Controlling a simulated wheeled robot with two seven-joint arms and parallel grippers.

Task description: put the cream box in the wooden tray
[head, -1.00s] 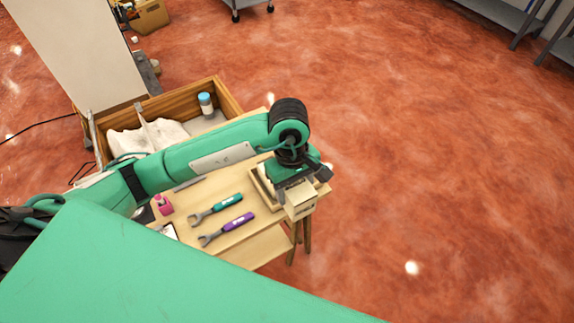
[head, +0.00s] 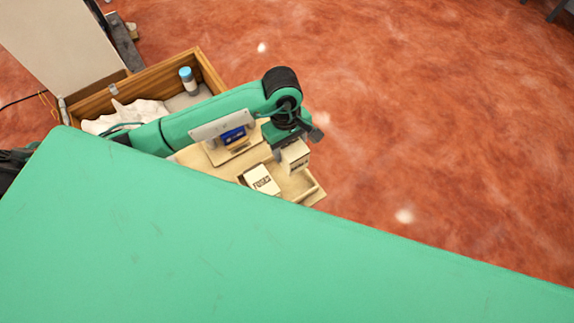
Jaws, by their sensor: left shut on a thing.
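My left gripper (head: 292,140) is shut on a cream box (head: 295,158), seen in the head view just right of centre. The box hangs from the jaws over or at the far part of the wooden tray (head: 313,193); I cannot tell whether it touches the tray. The tray lies at the right end of the wooden table, partly hidden by the box. A second pale box (head: 262,180) with dark print lies at the tray's left side; I cannot tell whether it is fully inside. My right gripper is not in view.
A small stand (head: 232,150) with a blue item (head: 234,135) is left of the tray. Behind my arm is a wooden crate (head: 205,70) holding white cloth and a blue-capped bottle (head: 188,80). My green body panel hides the near table. The floor at right is clear.

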